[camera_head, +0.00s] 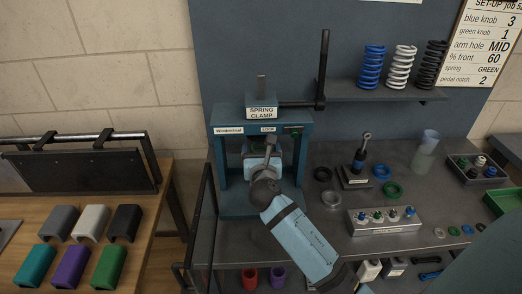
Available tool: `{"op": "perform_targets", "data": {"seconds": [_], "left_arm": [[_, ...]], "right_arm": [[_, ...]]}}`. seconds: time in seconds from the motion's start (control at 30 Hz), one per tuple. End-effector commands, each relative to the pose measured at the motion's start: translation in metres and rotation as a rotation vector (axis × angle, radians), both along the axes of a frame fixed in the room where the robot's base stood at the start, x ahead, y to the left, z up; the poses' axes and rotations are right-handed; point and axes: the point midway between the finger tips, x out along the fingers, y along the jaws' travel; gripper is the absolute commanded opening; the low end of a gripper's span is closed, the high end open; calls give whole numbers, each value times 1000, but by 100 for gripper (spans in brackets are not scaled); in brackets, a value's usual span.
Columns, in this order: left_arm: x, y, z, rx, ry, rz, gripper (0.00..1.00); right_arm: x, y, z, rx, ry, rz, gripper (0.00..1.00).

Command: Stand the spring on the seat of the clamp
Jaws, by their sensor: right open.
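The spring clamp (219,172) is a blue frame on the bench, labelled SPRING CLAMP, with a black lever at its upper right. My right gripper (271,142) reaches into its opening, open, and its wrist hides most of the seat. Bits of green show inside the frame behind the gripper; I cannot tell whether they are a green spring standing on the seat. A blue spring (372,68), a white spring (401,67) and a black spring (432,65) stand on the shelf at the upper right. My left gripper is out of view.
A card (487,42) at upper right reads spring GREEN. Right of the clamp are a damper on a stand (361,155), rings, a block with knobs (384,223) and a parts tray (482,170). Coloured covers (72,266) lie on the left table. A dark rail stands left of the clamp.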

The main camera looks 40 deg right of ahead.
Motion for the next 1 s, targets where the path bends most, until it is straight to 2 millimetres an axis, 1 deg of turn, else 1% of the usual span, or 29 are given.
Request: {"op": "perform_targets", "data": {"seconds": [0.17,0.4,0.53,0.7,1.0], "left_arm": [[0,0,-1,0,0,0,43],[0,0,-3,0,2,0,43],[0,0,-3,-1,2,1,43],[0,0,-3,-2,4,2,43],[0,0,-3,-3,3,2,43]], "right_arm": [[-26,16,-2,2,3,2,82],[-71,43,-2,1,3,1,82],[-88,54,-2,2,3,1,82],[-99,61,-1,1,1,1,82],[-100,61,-1,1,1,0,82]]}}
